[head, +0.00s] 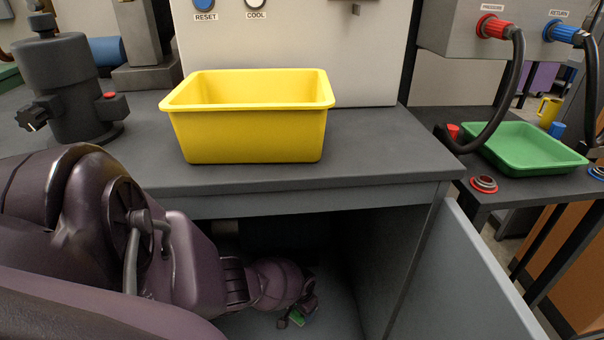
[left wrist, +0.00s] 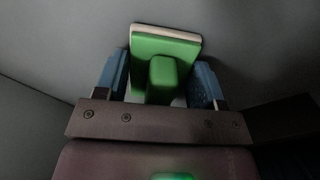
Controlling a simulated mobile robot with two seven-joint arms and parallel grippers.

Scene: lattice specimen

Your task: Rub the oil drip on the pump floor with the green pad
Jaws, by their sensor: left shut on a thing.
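My left arm reaches under the workbench into the grey compartment. My left gripper (head: 300,312) is low inside it, over the pale floor (head: 345,310). In the left wrist view, the gripper (left wrist: 160,88) is shut on the block-like handle of the green pad (left wrist: 165,45), with a blue finger on each side. The pad has a pale layer along its far edge and faces the grey surface. I cannot tell whether it touches that surface. Only a bit of green shows in the head view. I see no oil drip in either view. My right gripper is not in view.
A yellow bin (head: 250,140) stands on the bench top (head: 380,150) above the compartment. A grey panel (head: 465,280) stands at the compartment's right. A dark pump-like unit (head: 68,90) is at the left. A green tray (head: 525,150) and hoses are on the right table.

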